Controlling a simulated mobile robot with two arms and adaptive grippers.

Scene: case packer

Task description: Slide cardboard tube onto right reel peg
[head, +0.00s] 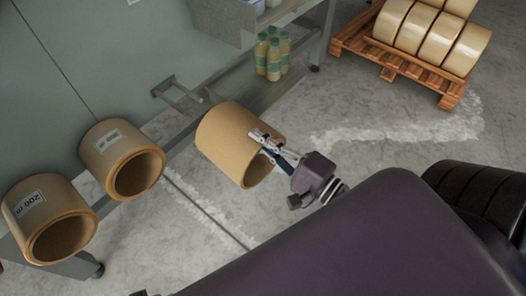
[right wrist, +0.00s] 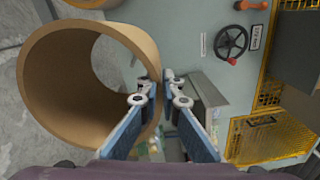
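A plain tan cardboard tube (head: 222,138) hangs in the air above the floor, tilted, its open end towards me. My right gripper (head: 266,142) is shut on the tube's near rim. In the right wrist view my right gripper (right wrist: 164,90) has one finger inside the tube (right wrist: 48,85) and one outside, pinching its wall. The right reel peg (head: 183,92) sticks out from the grey machine panel, bare, up and to the left of the tube. The tube's far end faces the panel and is hidden. My left gripper is not in view.
Two labelled reels (head: 104,160) (head: 32,207) sit along the panel at the left. Green-capped bottles (head: 273,58) stand on a low shelf beyond the tube. A wooden pallet (head: 384,58) with rolls is at the upper right. Floor between is clear.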

